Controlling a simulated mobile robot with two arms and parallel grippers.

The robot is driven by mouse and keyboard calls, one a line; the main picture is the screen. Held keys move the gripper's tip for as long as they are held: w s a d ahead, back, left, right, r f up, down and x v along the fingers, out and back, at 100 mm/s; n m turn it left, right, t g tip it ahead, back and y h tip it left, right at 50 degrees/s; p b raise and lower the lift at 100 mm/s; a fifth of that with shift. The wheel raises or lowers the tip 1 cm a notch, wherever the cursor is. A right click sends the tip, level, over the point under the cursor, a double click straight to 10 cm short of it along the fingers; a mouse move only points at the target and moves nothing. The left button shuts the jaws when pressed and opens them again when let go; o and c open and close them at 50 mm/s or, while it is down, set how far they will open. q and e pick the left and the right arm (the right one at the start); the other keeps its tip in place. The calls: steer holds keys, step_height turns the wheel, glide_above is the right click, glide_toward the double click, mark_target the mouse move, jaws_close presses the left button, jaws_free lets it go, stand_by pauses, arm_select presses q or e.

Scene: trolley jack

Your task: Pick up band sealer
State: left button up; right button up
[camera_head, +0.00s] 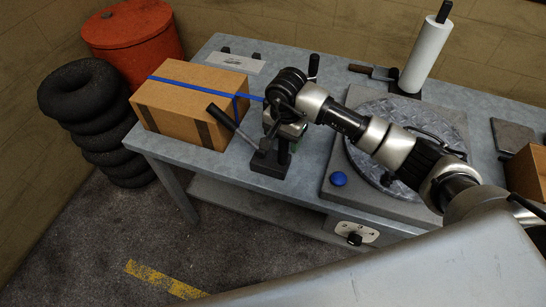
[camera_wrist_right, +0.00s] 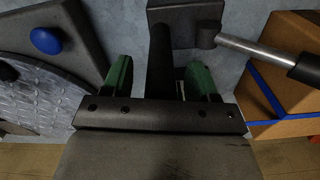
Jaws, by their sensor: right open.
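The band sealer (camera_head: 270,163) stands upright on the workbench, a dark tool on a block-like base with a lever sticking out to the left. In the right wrist view its dark post (camera_wrist_right: 161,60), base (camera_wrist_right: 180,14) and silver lever with black grip (camera_wrist_right: 262,53) show. My right gripper (camera_head: 290,136) is over the sealer from the right. Its green fingers (camera_wrist_right: 160,78) are open, one on each side of the post in the wrist view. I cannot tell whether they touch it. The arm hides part of the sealer's top. My left gripper is not in view.
A cardboard box (camera_head: 180,110) with a blue strap stands close left of the sealer. A round turntable (camera_head: 375,118) with a blue knob (camera_head: 338,179) lies to the right. A film roll (camera_head: 426,55) stands behind. Stacked tyres (camera_head: 82,92) and a red drum (camera_head: 130,32) are left.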

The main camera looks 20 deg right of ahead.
jaws_close()
stand_by(0.3)
stand_by(1.1)
steer(key=shift+w+r, duration=0.2)
